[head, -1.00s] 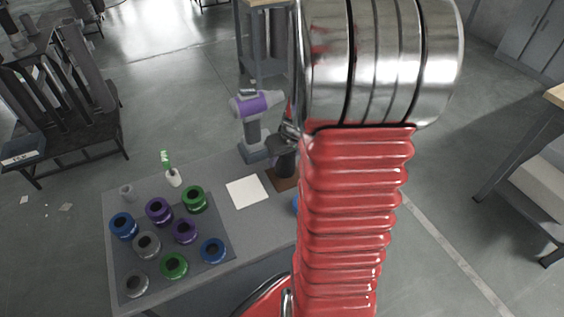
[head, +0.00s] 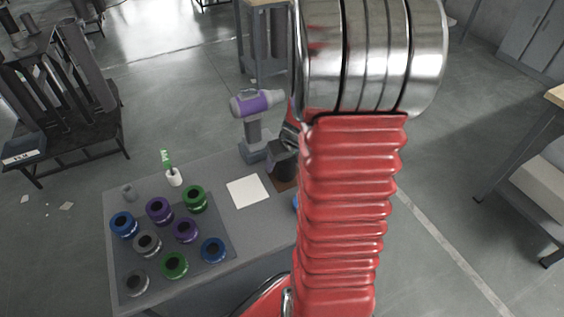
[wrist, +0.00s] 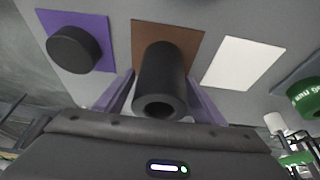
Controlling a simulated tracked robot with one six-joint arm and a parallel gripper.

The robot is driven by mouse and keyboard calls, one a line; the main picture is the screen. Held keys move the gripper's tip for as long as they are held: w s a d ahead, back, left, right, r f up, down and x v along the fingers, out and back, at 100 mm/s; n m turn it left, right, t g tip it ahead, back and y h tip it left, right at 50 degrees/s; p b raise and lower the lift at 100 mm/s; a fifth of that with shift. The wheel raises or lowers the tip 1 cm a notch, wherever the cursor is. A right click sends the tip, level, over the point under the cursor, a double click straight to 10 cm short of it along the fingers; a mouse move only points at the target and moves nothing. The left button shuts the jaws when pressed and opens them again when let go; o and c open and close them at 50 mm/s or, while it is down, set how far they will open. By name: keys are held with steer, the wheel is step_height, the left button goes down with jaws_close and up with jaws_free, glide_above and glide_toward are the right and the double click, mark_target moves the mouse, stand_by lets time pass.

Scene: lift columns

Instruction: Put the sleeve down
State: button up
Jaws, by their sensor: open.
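The black sleeve (wrist: 165,75), a dark hollow cylinder, stands on the brown square (wrist: 140,36) in the wrist view, its open end facing the camera. My gripper (wrist: 162,92) is open, with one purple finger on each side of the sleeve and a gap showing at both sides. In the head view the brown square (head: 284,184) is partly covered by a dark shape at the end of my arm; the sleeve cannot be told apart there.
A short black cylinder (wrist: 74,49) sits on a purple square (wrist: 96,28), left of the sleeve. A bare white square (wrist: 242,62) lies to its right. In the head view, several coloured rings (head: 174,265) stand on a dark mat, and a purple-and-grey device (head: 254,105) stands behind.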

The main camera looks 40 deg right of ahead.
steer(key=v, duration=1.2)
stand_by(0.4)
steer(key=shift+a+r, duration=0.1)
stand_by(0.5)
steer(key=s+a+r+n, duration=0.1)
steer(key=s+a+r, duration=0.2)
steer(key=a, duration=1)
steer(key=s+a+r+n+t+y, duration=0.1)
steer(key=s+a+r, duration=0.3)
steer(key=a, duration=1)
steer(key=shift+r+n, duration=0.6)
steer(key=shift+r, duration=0.85)
steer(key=shift+d, duration=0.1)
steer(key=shift+c, duration=0.2)
